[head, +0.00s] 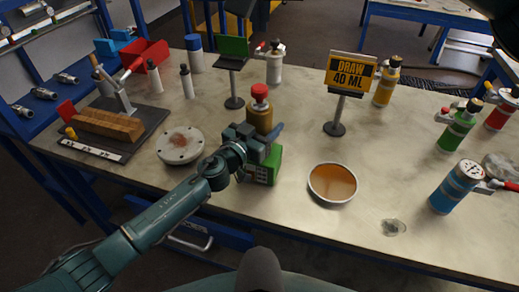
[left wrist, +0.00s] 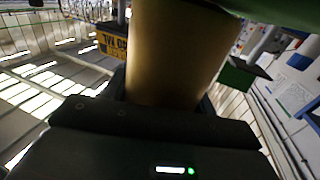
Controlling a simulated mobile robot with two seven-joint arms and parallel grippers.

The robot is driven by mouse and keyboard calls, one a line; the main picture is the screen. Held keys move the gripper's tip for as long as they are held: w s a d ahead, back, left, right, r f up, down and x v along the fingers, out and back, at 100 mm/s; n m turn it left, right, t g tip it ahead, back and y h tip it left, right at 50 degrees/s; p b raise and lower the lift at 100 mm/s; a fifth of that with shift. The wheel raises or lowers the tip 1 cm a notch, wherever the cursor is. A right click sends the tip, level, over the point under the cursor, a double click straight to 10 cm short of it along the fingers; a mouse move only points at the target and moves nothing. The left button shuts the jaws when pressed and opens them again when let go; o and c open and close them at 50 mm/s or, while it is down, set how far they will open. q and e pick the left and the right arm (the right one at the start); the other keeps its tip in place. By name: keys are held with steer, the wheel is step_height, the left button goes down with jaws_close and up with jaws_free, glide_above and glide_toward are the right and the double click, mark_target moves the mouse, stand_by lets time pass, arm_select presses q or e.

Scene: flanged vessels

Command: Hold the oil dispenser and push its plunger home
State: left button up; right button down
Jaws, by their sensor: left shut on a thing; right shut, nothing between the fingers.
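The oil dispenser (head: 260,117) is a gold-brown cylinder with a red plunger knob (head: 259,90) on top. The gold body also fills the middle of the left wrist view (left wrist: 175,55), between the dark jaws. How far the plunger stands out is hard to tell. My right gripper (head: 497,14) shows as a dark shape at the top right corner, close to the camera and away from the dispenser; its fingertips are not clear.
A "DRAW 40 ML" sign (head: 350,70) stands to the right. A round dish of amber liquid (head: 333,184) lies to the right, a grey flange (head: 180,146) to the left. A green panel on a stand (head: 233,48) is behind. Bottles, including a blue one (head: 455,187), line the right side.

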arm_select(q)
steer(key=o, duration=1.3)
steer(key=v, duration=1.2)
steer(key=shift+r, duration=0.1)
